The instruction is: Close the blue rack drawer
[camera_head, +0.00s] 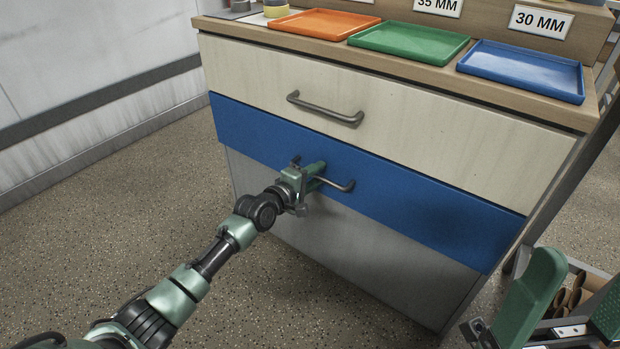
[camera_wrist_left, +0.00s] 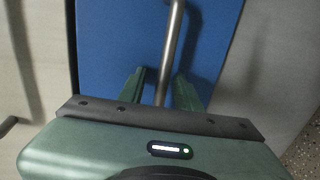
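The blue rack drawer (camera_head: 415,205) is the middle front of the cabinet in the head view. Its front looks about flush with the cabinet; a small gap cannot be ruled out. Its metal bar handle (camera_head: 340,186) is partly hidden by my left gripper (camera_head: 318,174), which is at the handle. In the left wrist view the handle (camera_wrist_left: 172,45) runs between the two green fingers of my left gripper (camera_wrist_left: 160,80), against the blue front (camera_wrist_left: 110,40). The fingers stand apart, with space beside the bar. My right gripper (camera_head: 580,278) is at the lower right, its fingers apart and empty.
A cream drawer (camera_head: 430,120) with its own handle (camera_head: 325,111) is above, and a grey panel (camera_head: 350,245) below. Orange (camera_head: 322,24), green (camera_head: 410,41) and blue (camera_head: 525,69) trays lie on top. Open floor (camera_head: 120,210) is at left; brown rolls (camera_head: 575,292) are near my right gripper.

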